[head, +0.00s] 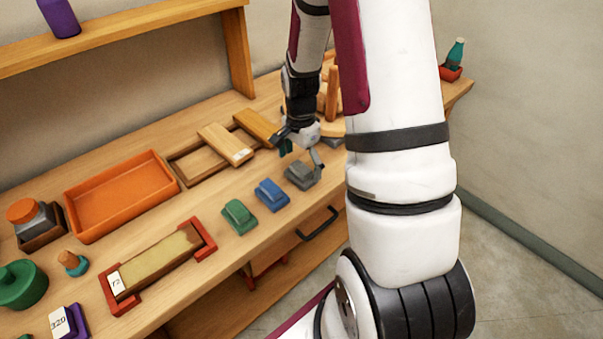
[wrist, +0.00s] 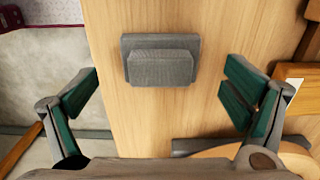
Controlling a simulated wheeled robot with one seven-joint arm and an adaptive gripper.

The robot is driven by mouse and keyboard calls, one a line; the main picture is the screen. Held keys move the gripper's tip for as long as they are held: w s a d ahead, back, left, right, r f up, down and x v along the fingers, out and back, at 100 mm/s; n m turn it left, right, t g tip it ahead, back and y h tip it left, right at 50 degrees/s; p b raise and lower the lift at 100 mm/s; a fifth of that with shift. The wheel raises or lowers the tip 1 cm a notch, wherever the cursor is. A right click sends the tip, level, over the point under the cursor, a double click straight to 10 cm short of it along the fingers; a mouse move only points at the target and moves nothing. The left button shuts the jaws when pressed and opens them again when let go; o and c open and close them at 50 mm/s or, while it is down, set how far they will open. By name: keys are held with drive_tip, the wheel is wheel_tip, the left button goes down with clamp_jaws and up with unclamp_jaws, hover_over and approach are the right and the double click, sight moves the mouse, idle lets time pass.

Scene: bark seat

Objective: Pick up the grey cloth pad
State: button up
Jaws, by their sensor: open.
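The grey cloth pad (head: 301,175) lies on the bench near its front edge, at the right end of a row with a blue pad (head: 271,194) and a green pad (head: 239,217). In the wrist view the grey pad (wrist: 161,62) shows as a raised block on a wider base, with bare wood around it. My gripper (head: 301,153) is above the bench close to the grey pad. In the wrist view its green-lined fingers (wrist: 158,95) are spread wide, with nothing between them, and the pad appears beyond the fingertips, roughly centred.
An orange tray (head: 120,196) and a wooden frame with blocks (head: 225,143) lie behind the pads. A dark drawer handle (head: 317,225) is below the bench front. In the wrist view a round wooden thing with a grey part (wrist: 215,147) is near my gripper.

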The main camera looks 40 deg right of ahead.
drive_tip(key=shift+f, duration=1.4)
drive_tip(key=c, duration=1.3)
drive_tip(key=shift+r, duration=0.15)
